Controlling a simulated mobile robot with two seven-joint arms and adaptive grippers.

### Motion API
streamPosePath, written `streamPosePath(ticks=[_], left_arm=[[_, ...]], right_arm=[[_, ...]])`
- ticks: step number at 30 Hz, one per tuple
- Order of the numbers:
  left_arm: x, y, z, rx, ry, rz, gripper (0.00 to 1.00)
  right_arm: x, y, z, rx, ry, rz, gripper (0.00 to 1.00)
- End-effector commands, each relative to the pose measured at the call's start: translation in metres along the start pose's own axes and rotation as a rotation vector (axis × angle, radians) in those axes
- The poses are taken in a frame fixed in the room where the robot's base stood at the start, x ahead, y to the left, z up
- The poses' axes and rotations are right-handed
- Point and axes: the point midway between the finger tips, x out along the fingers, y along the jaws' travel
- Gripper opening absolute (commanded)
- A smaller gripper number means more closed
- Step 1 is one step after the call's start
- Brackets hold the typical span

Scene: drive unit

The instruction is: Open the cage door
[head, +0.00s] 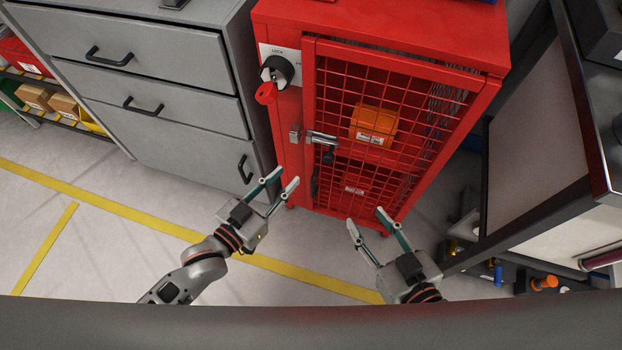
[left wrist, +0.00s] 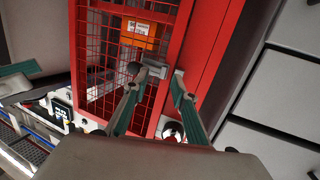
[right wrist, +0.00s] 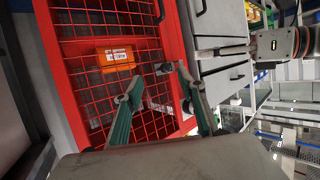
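The red cage (head: 305,130) stands in the middle of the head view. Its mesh door (head: 400,90) is shut, with an orange box (head: 373,125) behind the mesh. A metal latch (head: 320,138) sits at the door's left edge, with a dark piece hanging by it. A round black lock knob (head: 277,71) with a red tag (head: 265,93) is on the upper left of the frame. My left gripper (head: 284,178) is open and empty, below and left of the latch. My right gripper (head: 365,217) is open and empty, in front of the door's lower edge. Neither touches the cage as far as I can see.
A grey drawer cabinet (head: 170,100) stands directly left of the cage. A dark-framed bench (head: 590,195) is on the right. Shelves with small boxes (head: 35,95) are at the far left. The floor in front, with yellow lines (head: 140,215), is clear.

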Motion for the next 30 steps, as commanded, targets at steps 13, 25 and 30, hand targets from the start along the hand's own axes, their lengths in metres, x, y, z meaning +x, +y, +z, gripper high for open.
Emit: streamPosePath(ticks=[13,25,30], left_arm=[[0.041,-0.005,0.148,0.001,0.071,0.226,0.27],[0.057,-0.020,0.168,0.036,0.104,0.265,0.27],[0.081,-0.013,0.166,0.036,0.104,0.264,0.27]], right_arm=[[0.010,-0.016,0.058,0.185,-0.054,-0.021,0.40],[0.012,-0.015,0.058,0.248,-0.050,-0.017,0.40],[0.013,-0.022,0.061,0.297,-0.047,-0.024,0.40]])
